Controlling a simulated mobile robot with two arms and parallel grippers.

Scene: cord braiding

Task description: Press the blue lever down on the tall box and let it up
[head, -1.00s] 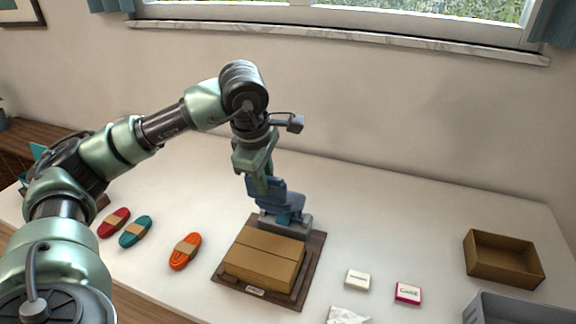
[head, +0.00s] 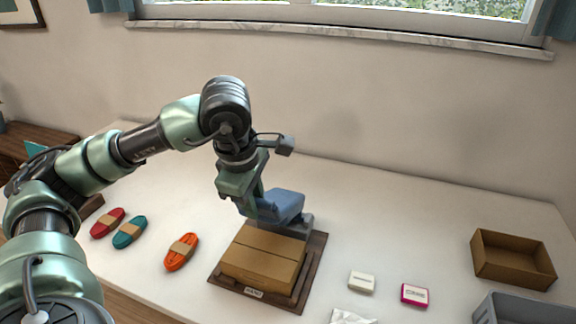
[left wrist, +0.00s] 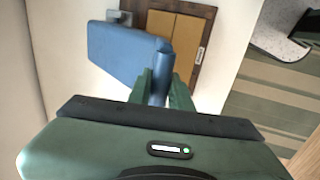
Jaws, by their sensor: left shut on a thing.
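The blue lever (head: 284,204) is a wide blue block with a rounded bar at its near end in the left wrist view (left wrist: 125,52). It joins a grey mount (head: 300,227) at the back of a dark wooden base. A tan box (head: 262,258) with a seam across its top lies on that base, and it also shows in the left wrist view (left wrist: 185,40). My left gripper (head: 252,208) is shut on the bar of the lever, with its fingers (left wrist: 160,92) on either side. My right gripper is not in view.
Red (head: 108,222), teal (head: 129,232) and orange (head: 181,252) cord bundles lie to the left. A white block (head: 361,282), a pink-edged block (head: 414,295), an open brown box (head: 512,260) and a grey bin (head: 522,312) are to the right. The table behind is clear.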

